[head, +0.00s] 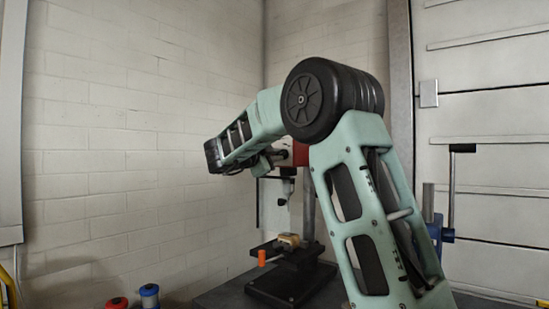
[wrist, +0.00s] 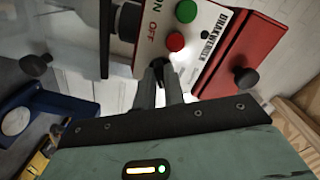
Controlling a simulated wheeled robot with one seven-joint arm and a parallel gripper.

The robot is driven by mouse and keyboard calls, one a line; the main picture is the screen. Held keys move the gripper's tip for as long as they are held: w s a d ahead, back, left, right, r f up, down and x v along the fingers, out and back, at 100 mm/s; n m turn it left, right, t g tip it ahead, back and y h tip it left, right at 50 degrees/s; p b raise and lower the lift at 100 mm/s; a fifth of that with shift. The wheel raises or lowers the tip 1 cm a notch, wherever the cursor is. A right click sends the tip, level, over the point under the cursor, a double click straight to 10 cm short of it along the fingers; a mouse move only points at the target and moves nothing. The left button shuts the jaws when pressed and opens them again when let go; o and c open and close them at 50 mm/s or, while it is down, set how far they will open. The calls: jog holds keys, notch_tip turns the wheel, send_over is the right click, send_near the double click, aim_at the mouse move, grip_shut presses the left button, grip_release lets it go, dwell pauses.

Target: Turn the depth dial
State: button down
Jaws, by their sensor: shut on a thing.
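The drill press has a red head (head: 300,154), mostly hidden behind my arm in the head view. In the wrist view its pale front panel (wrist: 190,42) carries ON/OFF lettering, a green button (wrist: 186,11) and a red button (wrist: 175,42). My gripper (wrist: 160,72) reaches to the lower edge of this panel. Its two grey fingers are closed around a small dark part there, which looks like the depth dial (wrist: 160,63); the fingers cover most of it. In the head view the fingertips are hidden.
Black ball knobs (wrist: 246,77) stick out on both sides of the press head. Red (head: 117,303) and blue (head: 149,294) spools stand lower left. A brick wall (head: 130,140) rises behind.

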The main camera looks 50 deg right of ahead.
jog(key=shift+f, duration=0.1)
jog(key=c, duration=1.5)
grip_release()
jog(key=a+b, duration=0.1)
jog(key=a, duration=0.4)
jog(key=s+a, duration=0.1)
jog(key=a, duration=0.5)
jog(key=a+b, duration=0.1)
jog(key=a, duration=0.5)
jog(key=shift+s+a+b, duration=0.2)
jog(key=shift+a+b, duration=0.05)
jog(key=shift+b, duration=0.05)
